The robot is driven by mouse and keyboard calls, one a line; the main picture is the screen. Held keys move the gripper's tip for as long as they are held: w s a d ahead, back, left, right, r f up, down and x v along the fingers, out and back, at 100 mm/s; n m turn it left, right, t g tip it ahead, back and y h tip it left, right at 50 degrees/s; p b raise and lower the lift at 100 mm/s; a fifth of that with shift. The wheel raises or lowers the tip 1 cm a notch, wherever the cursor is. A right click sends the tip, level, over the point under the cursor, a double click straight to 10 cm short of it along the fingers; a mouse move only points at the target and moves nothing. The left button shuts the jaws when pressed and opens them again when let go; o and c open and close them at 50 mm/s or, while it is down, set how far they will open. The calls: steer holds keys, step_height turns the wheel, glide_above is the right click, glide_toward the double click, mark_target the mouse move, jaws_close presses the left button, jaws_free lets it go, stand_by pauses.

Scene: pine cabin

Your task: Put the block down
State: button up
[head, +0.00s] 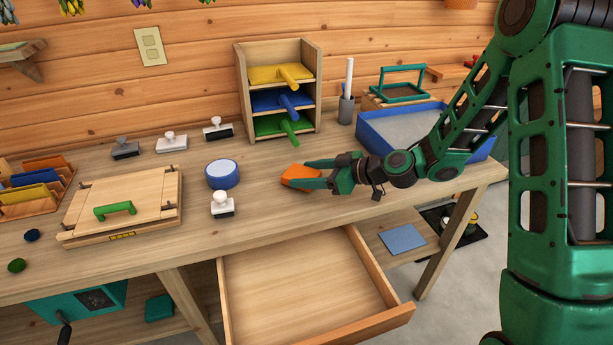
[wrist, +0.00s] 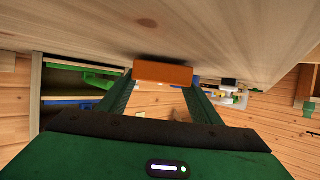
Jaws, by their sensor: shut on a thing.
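An orange block (head: 300,176) is between the fingers of my gripper (head: 318,172), at the middle right of the workbench top. My gripper is shut on it and reaches in from the right, low over the bench. In the wrist view the orange block (wrist: 162,74) spans the two green fingertips (wrist: 162,84), close to the wooden bench surface. I cannot tell whether the block touches the bench top (head: 340,210).
An open, empty drawer (head: 300,285) juts out below the front edge. A shelf rack (head: 240,90) with coloured trays stands behind the block, a blue tray (head: 375,125) at right. A round blue tin (head: 222,174) and stamp (head: 222,205) stand left. Bench around the block is clear.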

steer(key=shift+f, duration=0.25)
steer(key=o, duration=1.1)
steer(key=shift+f, duration=0.1)
steer(key=shift+s+d+r, duration=0.1)
steer(key=shift+d+r, duration=0.1)
steer(key=shift+d, duration=0.05)
steer(key=v, duration=1.1)
steer(key=shift+s+d, duration=0.15)
steer(key=shift+s, duration=0.05)
